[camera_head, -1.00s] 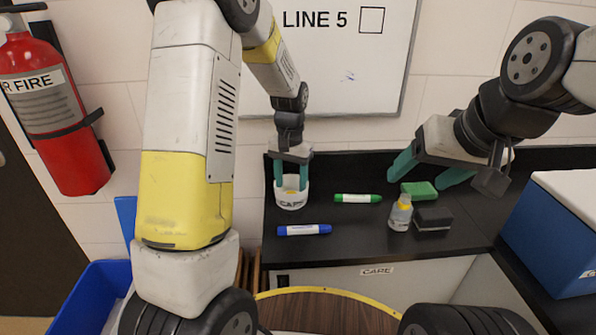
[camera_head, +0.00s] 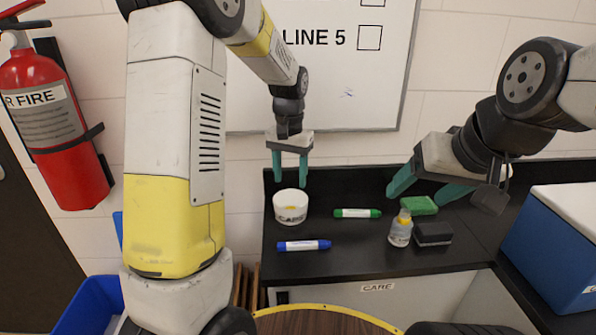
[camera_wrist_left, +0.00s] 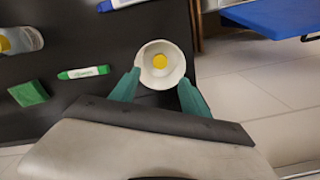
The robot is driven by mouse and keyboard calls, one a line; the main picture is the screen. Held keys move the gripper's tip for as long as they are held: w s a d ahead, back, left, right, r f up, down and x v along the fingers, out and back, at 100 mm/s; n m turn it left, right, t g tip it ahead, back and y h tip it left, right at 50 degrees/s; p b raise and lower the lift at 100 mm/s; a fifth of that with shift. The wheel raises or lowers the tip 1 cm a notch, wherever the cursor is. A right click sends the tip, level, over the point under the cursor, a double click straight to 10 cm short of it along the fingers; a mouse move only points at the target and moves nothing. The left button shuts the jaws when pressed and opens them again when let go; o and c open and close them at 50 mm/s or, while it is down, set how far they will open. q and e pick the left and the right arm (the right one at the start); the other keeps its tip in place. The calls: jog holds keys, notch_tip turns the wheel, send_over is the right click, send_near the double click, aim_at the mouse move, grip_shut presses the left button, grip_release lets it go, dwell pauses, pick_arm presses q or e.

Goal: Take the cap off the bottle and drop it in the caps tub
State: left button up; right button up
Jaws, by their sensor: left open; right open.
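The caps tub (camera_head: 290,209) is a white round cup standing on the black counter. A small yellow cap (camera_wrist_left: 160,61) lies inside it, seen in the left wrist view. My left gripper (camera_head: 290,180) is open and empty, its fingers pointing down just above and behind the tub. The bottle (camera_head: 400,232) stands upright to the right, small and clear with a white label and a yellow part at its neck; whether anything covers its mouth is too small to tell. My right gripper (camera_head: 418,195) is open, above and behind the bottle, not touching it.
A green marker (camera_head: 357,213) and a blue marker (camera_head: 303,245) lie between tub and bottle and in front of the tub. A green sponge (camera_head: 419,205) and a dark eraser block (camera_head: 433,234) sit beside the bottle. A blue box (camera_head: 552,240) stands at right.

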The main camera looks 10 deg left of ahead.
pick_arm(q)
jog(key=s+a+r+t, duration=0.1)
jog(key=s+r+t, duration=0.1)
jog(key=s+r, duration=0.2)
jog(key=s+a+r+n+t+h, duration=0.1)
jog(key=s+r, duration=0.3)
jog(key=s, duration=0.7)
jog(key=s+a+r+n+t+h, duration=0.1)
jog(key=s+r+t, duration=0.2)
jog(key=s+r, duration=0.2)
jog(key=s, duration=0.3)
